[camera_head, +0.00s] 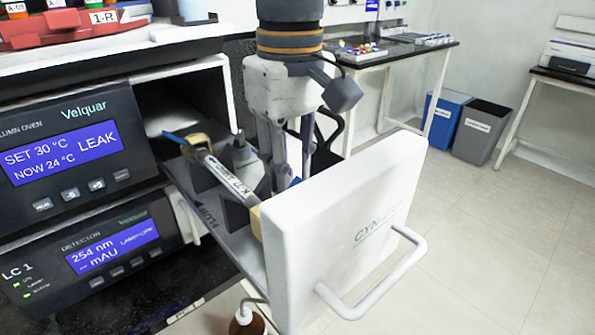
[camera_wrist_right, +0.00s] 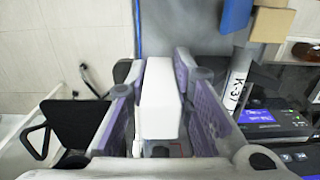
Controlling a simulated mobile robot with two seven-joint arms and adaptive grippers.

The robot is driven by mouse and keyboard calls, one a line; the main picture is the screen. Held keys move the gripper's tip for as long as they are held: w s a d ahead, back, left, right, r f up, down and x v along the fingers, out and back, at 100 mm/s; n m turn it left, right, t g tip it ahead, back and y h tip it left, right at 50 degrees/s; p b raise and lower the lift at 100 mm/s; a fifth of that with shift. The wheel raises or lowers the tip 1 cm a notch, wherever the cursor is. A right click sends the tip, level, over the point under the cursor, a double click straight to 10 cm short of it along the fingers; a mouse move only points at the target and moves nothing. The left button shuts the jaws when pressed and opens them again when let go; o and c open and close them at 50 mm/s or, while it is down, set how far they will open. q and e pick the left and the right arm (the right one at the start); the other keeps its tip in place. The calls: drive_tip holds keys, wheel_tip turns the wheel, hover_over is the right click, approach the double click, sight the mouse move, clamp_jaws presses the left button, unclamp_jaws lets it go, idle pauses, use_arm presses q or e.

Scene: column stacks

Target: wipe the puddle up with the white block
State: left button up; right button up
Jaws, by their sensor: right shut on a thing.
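My right gripper (camera_head: 291,172) points down behind the white front panel of the pulled-out oven drawer (camera_head: 335,230). In the right wrist view its two purple-grey fingers (camera_wrist_right: 163,95) are shut on the white block (camera_wrist_right: 160,90), one on each side. The block's lower end and whether it touches the drawer floor cannot be told. I cannot make out the puddle; the front panel and the gripper hide part of the grey drawer floor (camera_head: 232,242). My left gripper is not in view.
A labelled column (camera_head: 225,172) lies across grey holders in the drawer, close beside my right gripper. The oven (camera_head: 65,150) shows LEAK. The drawer handle (camera_head: 375,290) juts out in front. A brown bottle (camera_head: 247,322) stands below. Open floor lies to the right.

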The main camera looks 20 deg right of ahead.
drive_tip(key=shift+w+a, duration=0.2)
drive_tip(key=shift+w, duration=0.35)
drive_tip(key=shift+w+a, duration=0.2)
drive_tip(key=shift+w, duration=0.3)
drive_tip(key=shift+s+d+r, duration=0.15)
drive_tip(key=shift+s, duration=0.25)
drive_tip(key=shift+s+d+r, duration=0.15)
drive_tip(key=shift+s, duration=0.2)
drive_tip(key=shift+s+d+f, duration=0.1)
drive_tip(key=shift+s+d, duration=0.15)
drive_tip(key=shift+s, duration=0.45)
drive_tip(key=shift+s+d+f, duration=0.1)
drive_tip(key=shift+s+d, duration=0.15)
drive_tip(key=shift+s, duration=0.4)
drive_tip(key=shift+w+a+f, duration=0.1)
drive_tip(key=shift+w+a, duration=0.15)
drive_tip(key=shift+w, duration=0.45)
drive_tip(key=shift+w+a+f, duration=0.1)
drive_tip(key=shift+w+a, duration=0.15)
drive_tip(key=shift+w, duration=0.45)
drive_tip(key=shift+w+a, duration=0.25)
drive_tip(key=shift+w, duration=0.45)
wheel_tip(320, 180, up, 9)
drive_tip(key=shift+r, duration=0.1)
